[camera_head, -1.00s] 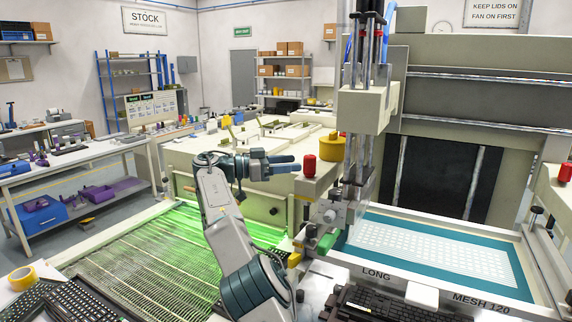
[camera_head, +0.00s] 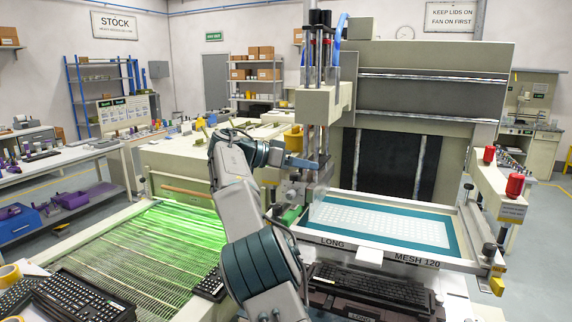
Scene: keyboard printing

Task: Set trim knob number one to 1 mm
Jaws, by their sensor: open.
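My gripper (camera_head: 312,160) reaches right from my raised arm, in front of the left end of the screen printing machine. Its fingers are open, but the gap between them is hard to make out. They overlap the metal print carriage (camera_head: 316,190) in the view, and I cannot tell whether they touch anything. No trim knob can be picked out by number. Small fittings on the carriage are too small and partly covered by my gripper, so no scale or setting can be read.
The teal-framed screen (camera_head: 455,235) lies right of the carriage. A green-lit conveyor bed (camera_head: 150,245) is at left. A dark keyboard (camera_head: 370,288) sits below the screen. Red caps (camera_head: 515,184) stand on the right post. A yellow cylinder (camera_head: 293,139) is just behind my gripper.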

